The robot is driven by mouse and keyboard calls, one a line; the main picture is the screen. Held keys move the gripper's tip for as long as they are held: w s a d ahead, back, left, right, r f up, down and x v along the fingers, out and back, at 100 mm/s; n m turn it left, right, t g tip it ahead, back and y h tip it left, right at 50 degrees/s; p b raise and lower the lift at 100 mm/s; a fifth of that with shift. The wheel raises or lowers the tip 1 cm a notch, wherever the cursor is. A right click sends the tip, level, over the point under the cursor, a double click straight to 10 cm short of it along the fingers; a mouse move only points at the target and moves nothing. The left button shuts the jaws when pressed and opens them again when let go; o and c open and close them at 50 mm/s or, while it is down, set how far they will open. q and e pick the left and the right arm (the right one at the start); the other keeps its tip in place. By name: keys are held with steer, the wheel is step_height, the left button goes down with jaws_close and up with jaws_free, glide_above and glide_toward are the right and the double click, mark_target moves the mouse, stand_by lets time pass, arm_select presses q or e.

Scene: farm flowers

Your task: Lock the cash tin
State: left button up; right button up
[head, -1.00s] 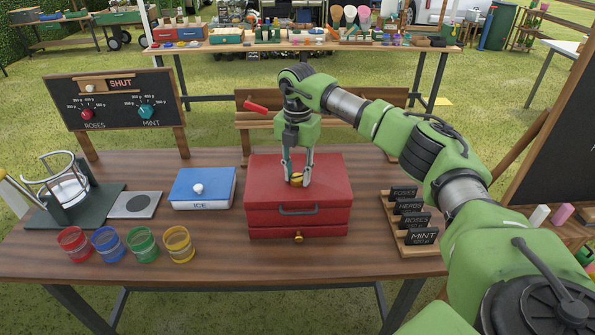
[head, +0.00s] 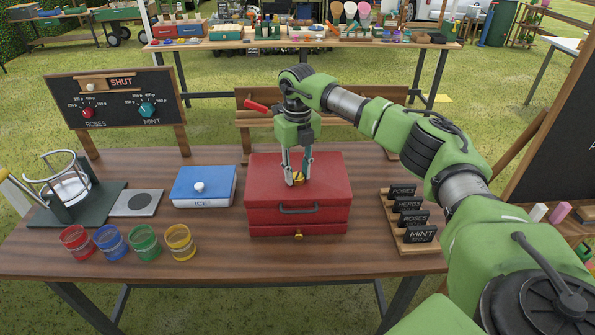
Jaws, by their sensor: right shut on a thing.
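The red cash tin (head: 320,217) stands on the wooden table with its lid down. It has a grey handle on its front and a small brass piece (head: 298,236) low on the front. My right gripper (head: 298,181) points down over the top of the lid. It is shut on a brass knob (head: 298,178) on the lid, which shows between the fingertips. The fingers partly hide the knob. My left gripper is not in view.
A blue box (head: 204,190) marked ICE is left of the tin. Several coloured jars (head: 144,243) line the front left. A rack of labelled cards (head: 408,222) stands at right. A wooden stand (head: 258,145) is behind the tin.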

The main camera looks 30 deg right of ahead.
mark_target(297, 175)
steer(key=shift+n, duration=1.6)
steer(key=o, duration=1.1)
step_height(297, 175, up, 12)
